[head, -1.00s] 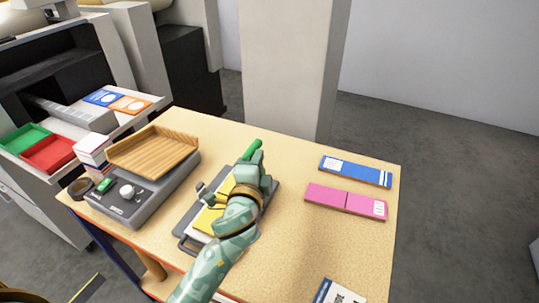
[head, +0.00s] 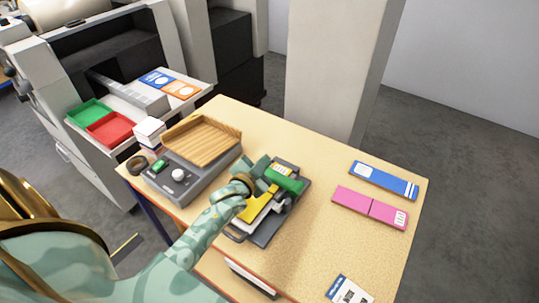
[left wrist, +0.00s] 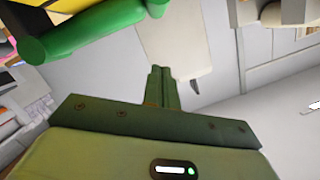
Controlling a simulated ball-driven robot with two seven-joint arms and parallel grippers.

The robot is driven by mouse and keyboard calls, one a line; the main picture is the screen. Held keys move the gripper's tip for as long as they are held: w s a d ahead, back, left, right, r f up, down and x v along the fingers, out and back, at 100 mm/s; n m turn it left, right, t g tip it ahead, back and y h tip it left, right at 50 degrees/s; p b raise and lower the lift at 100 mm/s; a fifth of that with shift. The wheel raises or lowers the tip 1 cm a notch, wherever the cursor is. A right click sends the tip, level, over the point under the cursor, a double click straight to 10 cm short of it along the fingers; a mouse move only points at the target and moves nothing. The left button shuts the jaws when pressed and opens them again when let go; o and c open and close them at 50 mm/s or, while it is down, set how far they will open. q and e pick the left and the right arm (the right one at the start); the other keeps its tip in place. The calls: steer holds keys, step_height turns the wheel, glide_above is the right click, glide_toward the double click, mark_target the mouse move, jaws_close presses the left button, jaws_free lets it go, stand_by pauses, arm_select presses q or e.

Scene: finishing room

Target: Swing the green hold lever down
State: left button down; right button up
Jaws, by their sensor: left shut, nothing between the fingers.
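The green hold lever (head: 287,181) shows as a thick green bar on the dark grey clamp device (head: 262,238) on the table. It tilts down toward the right. A yellow pad (head: 258,208) and white sheets lie on the device. My left gripper (head: 262,164) is just left of the lever at the device's far side, with its fingers shut and empty. In the left wrist view the shut fingers (left wrist: 160,82) point at open space, and the lever (left wrist: 90,30) passes to their upper left, apart from them. The arm hides part of the device. My right gripper is out of view.
A grey scale (head: 165,190) with a wooden tray (head: 203,140) stands left of the device. Pink (head: 370,208) and blue (head: 383,180) strips lie on the right. A white card (head: 348,291) is at the front edge. The table's middle right is clear.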

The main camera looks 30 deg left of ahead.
arm_select(q)
steer(key=shift+a+f+n+h+p, duration=0.15)
steer(key=shift+a+f+n, duration=0.15)
steer(key=shift+f+n, duration=0.15)
steer(key=shift+a+f+n+h+p, duration=0.15)
steer(key=shift+a+f+n, duration=0.15)
steer(key=shift+f, duration=0.2)
steer(key=s+d+r+p, duration=0.1)
steer(key=s+r+p, duration=0.3)
steer(key=s, duration=0.5)
step_height(320, 180, up, 2)
steer(key=shift+s+r, duration=0.1)
steer(key=shift+s, duration=0.3)
